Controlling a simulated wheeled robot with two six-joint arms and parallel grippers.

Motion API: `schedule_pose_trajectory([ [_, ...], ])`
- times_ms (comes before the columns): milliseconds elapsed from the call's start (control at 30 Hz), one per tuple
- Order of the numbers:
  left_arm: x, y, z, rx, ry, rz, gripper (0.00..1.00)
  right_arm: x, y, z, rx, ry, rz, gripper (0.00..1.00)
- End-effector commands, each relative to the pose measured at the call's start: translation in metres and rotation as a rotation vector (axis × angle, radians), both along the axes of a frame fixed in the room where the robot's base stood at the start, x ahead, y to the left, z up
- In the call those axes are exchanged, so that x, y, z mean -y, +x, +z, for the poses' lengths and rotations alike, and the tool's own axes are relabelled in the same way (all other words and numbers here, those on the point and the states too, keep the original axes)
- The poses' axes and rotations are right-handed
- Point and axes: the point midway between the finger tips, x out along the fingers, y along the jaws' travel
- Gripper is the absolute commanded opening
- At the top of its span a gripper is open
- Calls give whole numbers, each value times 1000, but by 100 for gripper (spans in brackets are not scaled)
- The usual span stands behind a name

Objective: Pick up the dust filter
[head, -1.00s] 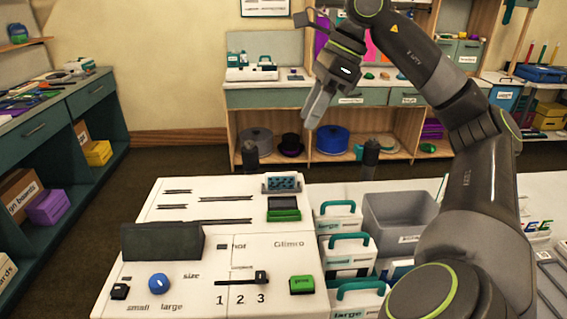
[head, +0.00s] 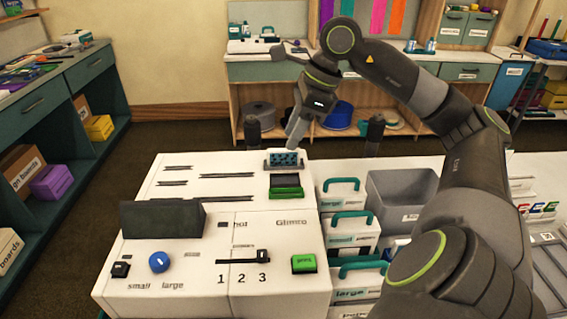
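A small dark panel with a blue dotted face (head: 284,159), which looks like the dust filter, stands upright in a grey holder at the back right of the white machine's top (head: 225,185). My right gripper (head: 294,141) points down just above and behind this panel. Its fingers are seen edge-on and overlap, so I cannot tell whether they are open or shut. Nothing shows held in them. I cannot tell whether the fingertips touch the panel. My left gripper is not in view.
The machine's front has a blue knob (head: 159,262), a slider (head: 262,256) and a green button (head: 304,263). A dark raised block (head: 162,219) stands at its left. White cases with teal handles (head: 350,232) and a grey bin (head: 401,197) stand to the right.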

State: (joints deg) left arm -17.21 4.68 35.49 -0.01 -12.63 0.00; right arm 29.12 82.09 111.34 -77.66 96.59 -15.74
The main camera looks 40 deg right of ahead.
Motion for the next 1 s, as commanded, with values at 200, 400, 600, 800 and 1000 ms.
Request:
schedule_pose_trajectory([
  [200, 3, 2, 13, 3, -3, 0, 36, -4, 6, -26, -5, 6, 3, 36],
  [400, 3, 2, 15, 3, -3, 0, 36, -9, 11, -45, -2, 3, 2, 36],
  [600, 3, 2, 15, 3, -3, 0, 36, -10, 12, -49, -1, 1, 0, 36],
  [800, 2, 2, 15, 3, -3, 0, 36, -10, 12, -49, -2, 0, -1, 26],
  [1000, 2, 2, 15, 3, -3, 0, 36, -10, 12, -49, -1, 1, 0, 2],
])
